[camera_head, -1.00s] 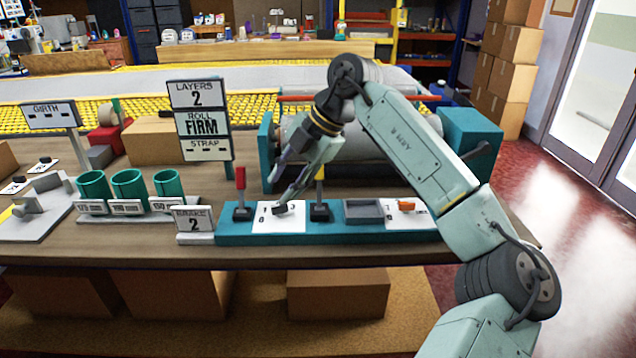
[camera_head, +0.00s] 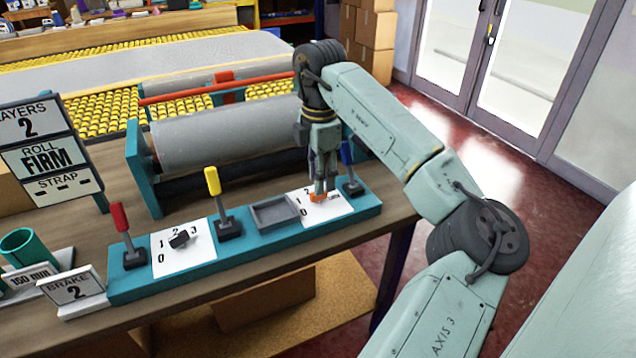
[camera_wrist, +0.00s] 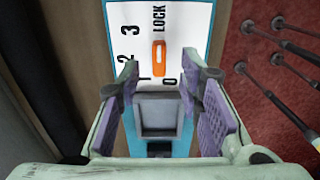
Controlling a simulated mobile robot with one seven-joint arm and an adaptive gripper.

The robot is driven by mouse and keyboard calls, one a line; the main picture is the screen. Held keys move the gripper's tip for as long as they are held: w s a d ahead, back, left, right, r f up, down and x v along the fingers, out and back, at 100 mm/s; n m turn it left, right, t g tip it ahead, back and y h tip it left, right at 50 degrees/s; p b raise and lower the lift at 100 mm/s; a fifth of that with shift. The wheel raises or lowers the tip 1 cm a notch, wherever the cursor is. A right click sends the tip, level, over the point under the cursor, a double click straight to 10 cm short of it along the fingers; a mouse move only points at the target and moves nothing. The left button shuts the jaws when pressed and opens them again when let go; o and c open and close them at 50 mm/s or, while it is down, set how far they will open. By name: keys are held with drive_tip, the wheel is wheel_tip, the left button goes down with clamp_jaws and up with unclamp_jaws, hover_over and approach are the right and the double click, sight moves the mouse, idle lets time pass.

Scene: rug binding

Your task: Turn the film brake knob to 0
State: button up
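A black knob (camera_head: 180,240) sits on a white dial plate marked 0, 1, 2, 3, beside a sign (camera_head: 73,288) reading BRAKE 2. An orange knob (camera_wrist: 159,57) sits on another white plate (camera_wrist: 183,35) marked 0, 1, 2, 3 and LOCK. In the wrist view its long side runs between LOCK and the 0/1 end. I cannot tell by label which knob is the film brake's. My gripper (camera_wrist: 160,76) is open, its fingers spread either side of the orange knob's line. In the head view my gripper (camera_head: 320,188) points down at the orange knob, partly hiding it; contact is unclear.
The teal panel (camera_head: 240,250) also carries a red lever (camera_head: 120,218), yellow lever (camera_head: 212,182), blue lever (camera_head: 347,154) and grey tray (camera_head: 275,213). A grey roller (camera_head: 220,135) lies behind. A sign board (camera_head: 45,155) stands left. Open floor lies right.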

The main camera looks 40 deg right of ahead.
sight(318, 197)
drive_tip(key=shift+f+p, duration=0.3)
drive_tip(key=shift+f, duration=1.5)
drive_tip(key=shift+c, duration=0.5)
clamp_jaws()
